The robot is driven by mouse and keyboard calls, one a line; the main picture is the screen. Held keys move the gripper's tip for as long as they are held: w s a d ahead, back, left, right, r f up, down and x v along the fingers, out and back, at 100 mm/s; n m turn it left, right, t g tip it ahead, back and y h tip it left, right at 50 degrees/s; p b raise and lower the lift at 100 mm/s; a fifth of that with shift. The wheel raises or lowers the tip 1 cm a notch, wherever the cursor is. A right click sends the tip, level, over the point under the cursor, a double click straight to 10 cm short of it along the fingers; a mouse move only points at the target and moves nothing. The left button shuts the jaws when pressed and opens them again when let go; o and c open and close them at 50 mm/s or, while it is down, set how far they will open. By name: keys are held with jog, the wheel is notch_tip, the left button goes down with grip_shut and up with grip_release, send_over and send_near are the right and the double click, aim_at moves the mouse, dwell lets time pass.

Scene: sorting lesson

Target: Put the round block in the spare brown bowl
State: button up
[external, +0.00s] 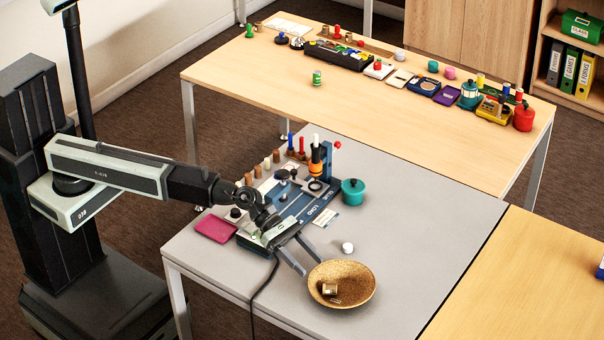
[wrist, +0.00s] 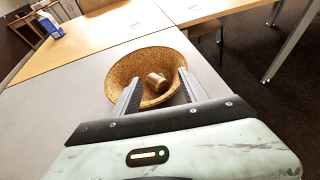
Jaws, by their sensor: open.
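The speckled brown bowl (external: 362,285) stands near the front edge of the grey table. A small brown, shiny round block (external: 329,289) lies inside it, on its side in the wrist view (wrist: 157,83). A small light mark or piece shows beside it, too small to identify. My gripper (external: 312,268) is open and empty at the bowl's left rim. In the wrist view my two fingers (wrist: 160,76) overlap the near part of the bowl (wrist: 122,72), with the block beyond and between their tips. I cannot tell whether the fingers touch the rim.
A small white round piece (external: 347,248) lies behind the bowl. A teal pot (external: 353,191) and a blue device (external: 290,207) stand farther back. A magenta pad (external: 215,228) lies left. A black cable crosses the table's front edge. The grey table is clear to the bowl's right.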

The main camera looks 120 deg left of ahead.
jog(key=p+v, duration=0.2)
jog(key=v, duration=0.5)
jog(key=shift+s, duration=0.1)
jog(key=s+d+r+m+g+h+p, duration=0.1)
jog(key=s+d+r+m+p, duration=0.1)
jog(key=d+r+m+p, duration=0.35)
jog(key=s+d+r+m+g+h+p, duration=0.1)
jog(key=d+r+m+g+p, duration=0.1)
jog(key=d+p, duration=0.65)
jog(key=s+d+f+m+g+p, duration=0.25)
jog(key=s+d+m+g, duration=0.3)
jog(key=s+m, duration=0.45)
jog(key=s+a+f+m+g+y, duration=0.2)
jog(key=s+m, duration=0.3)
jog(key=m, duration=0.3)
jog(key=s+a+f+m+g+y, duration=0.2)
jog(key=s+a+m, duration=0.1)
jog(key=s+m, duration=0.3)
jog(key=m+b, duration=0.1)
jog(key=m, duration=0.1)
jog(key=shift+s+m+g, duration=0.15)
jog(key=shift+m+g, duration=0.2)
